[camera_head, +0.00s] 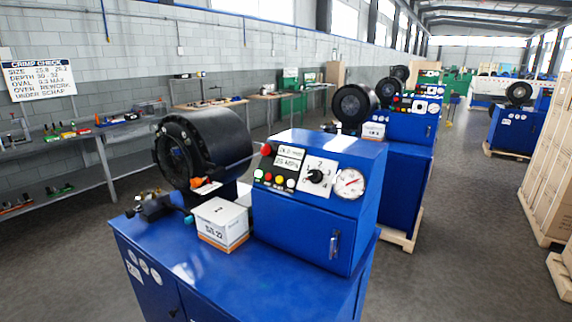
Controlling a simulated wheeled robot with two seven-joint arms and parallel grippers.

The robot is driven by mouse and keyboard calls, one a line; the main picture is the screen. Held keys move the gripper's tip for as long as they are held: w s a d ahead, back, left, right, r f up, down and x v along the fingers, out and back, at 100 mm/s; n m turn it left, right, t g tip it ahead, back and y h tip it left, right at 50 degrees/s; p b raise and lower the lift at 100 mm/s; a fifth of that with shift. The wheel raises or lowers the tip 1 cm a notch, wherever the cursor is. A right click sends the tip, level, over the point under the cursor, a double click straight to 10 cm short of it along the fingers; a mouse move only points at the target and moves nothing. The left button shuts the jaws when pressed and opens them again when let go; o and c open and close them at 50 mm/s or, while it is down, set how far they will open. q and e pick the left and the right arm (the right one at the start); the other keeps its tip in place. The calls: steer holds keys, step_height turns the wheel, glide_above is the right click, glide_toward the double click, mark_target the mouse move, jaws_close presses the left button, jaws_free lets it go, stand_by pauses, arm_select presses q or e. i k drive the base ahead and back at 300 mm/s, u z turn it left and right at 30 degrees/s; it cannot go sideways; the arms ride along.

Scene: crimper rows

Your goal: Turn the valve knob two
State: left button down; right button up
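A rotary knob (316,176) sits on a white numbered dial plate on the sloped front panel of the blue crimper control box (313,225). The numerals around it include 2 and 4; its pointer direction is too small to read surely. To its right is a round white gauge (349,184) with a red needle. To its left are small displays (289,158) and a row of coloured buttons (278,179). Neither of my grippers shows in the head view.
A black crimper head (205,148) and a white and orange carton (220,224) stand left of the control box on the blue cabinet top (270,285). More crimpers (405,125) stand behind. Stacked cartons (550,160) line the right edge. Grey floor (460,230) is clear between.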

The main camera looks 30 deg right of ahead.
mark_target(130, 213)
steer(key=u, duration=0.55)
steer(key=k, duration=1.35)
steer(key=u, duration=0.7)
steer(key=i, duration=1.45)
steer(key=z, duration=0.25)
steer(key=i, duration=1.1)
steer(key=z, duration=1.65)
steer(key=i, duration=0.8)
steer(key=z, duration=0.8)
